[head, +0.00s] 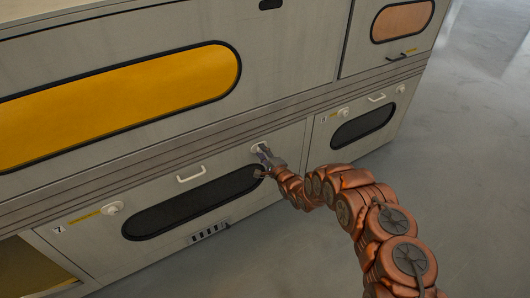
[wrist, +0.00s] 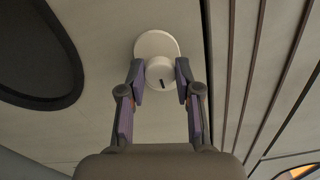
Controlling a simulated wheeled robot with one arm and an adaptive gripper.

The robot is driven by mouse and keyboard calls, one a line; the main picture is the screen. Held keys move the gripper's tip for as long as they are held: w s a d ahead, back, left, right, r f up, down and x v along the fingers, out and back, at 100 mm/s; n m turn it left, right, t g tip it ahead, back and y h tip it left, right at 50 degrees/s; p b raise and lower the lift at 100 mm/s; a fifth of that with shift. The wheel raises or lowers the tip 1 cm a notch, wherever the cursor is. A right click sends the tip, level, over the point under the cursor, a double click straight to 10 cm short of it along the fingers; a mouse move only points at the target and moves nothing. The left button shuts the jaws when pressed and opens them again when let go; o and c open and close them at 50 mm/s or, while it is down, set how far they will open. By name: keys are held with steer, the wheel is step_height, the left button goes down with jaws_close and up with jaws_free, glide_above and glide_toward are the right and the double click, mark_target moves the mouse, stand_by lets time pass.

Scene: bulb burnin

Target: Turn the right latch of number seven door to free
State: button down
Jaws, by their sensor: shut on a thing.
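The number seven door (head: 100,250) is a grey lower panel with a "7" label at its left, a white handle (head: 190,173) and a dark oblong window (head: 185,207). Its right latch (head: 256,147) is a white round knob at the door's upper right, partly hidden by my gripper (head: 267,158) in the head view. In the wrist view the latch knob (wrist: 160,72) sits on a white disc and bears a short dark slanted mark. My gripper (wrist: 160,84) is shut on the knob, one finger on each side. The left latch (head: 113,208) is a white knob near a yellow label.
A neighbouring lower door (head: 375,115) with its own latches and handle is to the right. Above is a large panel with a yellow window (head: 120,95). Ridged rails (wrist: 260,70) run close beside the latch. Open grey floor (head: 470,170) lies to the right.

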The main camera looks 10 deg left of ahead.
steer(key=shift+w, duration=0.1)
steer(key=c, duration=0.8)
jaws_free()
steer(key=shift+v, duration=6.05)
